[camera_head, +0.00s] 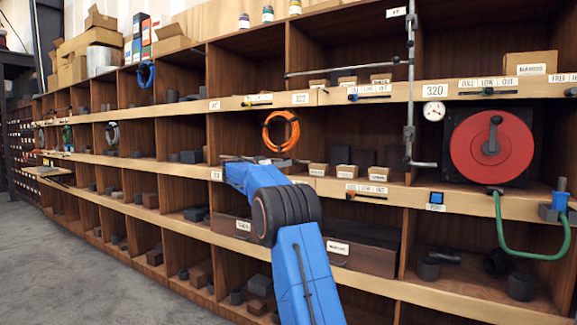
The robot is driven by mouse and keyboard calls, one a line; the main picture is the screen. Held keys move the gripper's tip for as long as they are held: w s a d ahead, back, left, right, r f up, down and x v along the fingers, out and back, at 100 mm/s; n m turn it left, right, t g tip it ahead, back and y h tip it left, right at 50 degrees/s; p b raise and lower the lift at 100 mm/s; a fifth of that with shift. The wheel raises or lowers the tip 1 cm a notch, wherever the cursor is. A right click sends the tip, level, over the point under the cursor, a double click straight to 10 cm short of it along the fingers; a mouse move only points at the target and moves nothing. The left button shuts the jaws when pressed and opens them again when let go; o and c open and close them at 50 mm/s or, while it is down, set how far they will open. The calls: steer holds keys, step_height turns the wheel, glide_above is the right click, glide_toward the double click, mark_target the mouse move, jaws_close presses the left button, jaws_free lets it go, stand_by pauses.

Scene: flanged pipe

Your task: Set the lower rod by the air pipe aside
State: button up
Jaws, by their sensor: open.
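A grey upright pipe (410,85) stands in front of the shelving at centre right, with flanged joints along it. A thin horizontal rod (340,69) runs left from its upper part, and a short stub (424,164) points right at its lower end. A dark, thin bar-like shape (292,161) lies along the shelf edge behind my blue arm; I cannot tell whether it is the lower rod. My arm reaches up from the bottom centre and bends left at a black joint. My gripper cannot be made out beyond the blue forearm.
Wooden shelving fills the view. An orange hose coil (281,131) hangs above my forearm. A red reel (491,147), a dial gauge (433,111) and a green hose (512,245) are at right. Small boxes (347,171) line the middle shelf. Grey floor (70,270) is clear at lower left.

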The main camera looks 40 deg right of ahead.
steer(key=s+a, duration=0.1)
steer(key=a, duration=0.7)
steer(key=shift+s+a, duration=0.25)
steer(key=shift+s, duration=0.1)
steer(key=s+a+f+n+y, duration=0.2)
steer(key=s+a+f+y, duration=0.15)
steer(key=s, duration=0.55)
steer(key=s+a+f+n+y, duration=0.25)
steer(key=s+a+f, duration=0.2)
steer(key=s, duration=0.55)
steer(key=s+a+f+n+y, duration=0.25)
steer(key=s+a, duration=0.25)
steer(key=s, duration=0.4)
steer(key=s+a+f+n+y, duration=0.2)
steer(key=s+a+f+y, duration=0.1)
steer(key=s+a+f, duration=0.3)
steer(key=s+a+f+n+t+y, duration=0.1)
steer(key=s+a+f, duration=0.6)
steer(key=s, duration=0.8)
steer(key=s+a+f+n+y, duration=0.3)
steer(key=s+a+f+y, duration=0.2)
steer(key=s+f, duration=0.5)
steer(key=shift+s+a+f+n, duration=0.35)
steer(key=shift+s+a, duration=0.15)
steer(key=shift+a, duration=0.7)
steer(key=shift+c, duration=0.5)
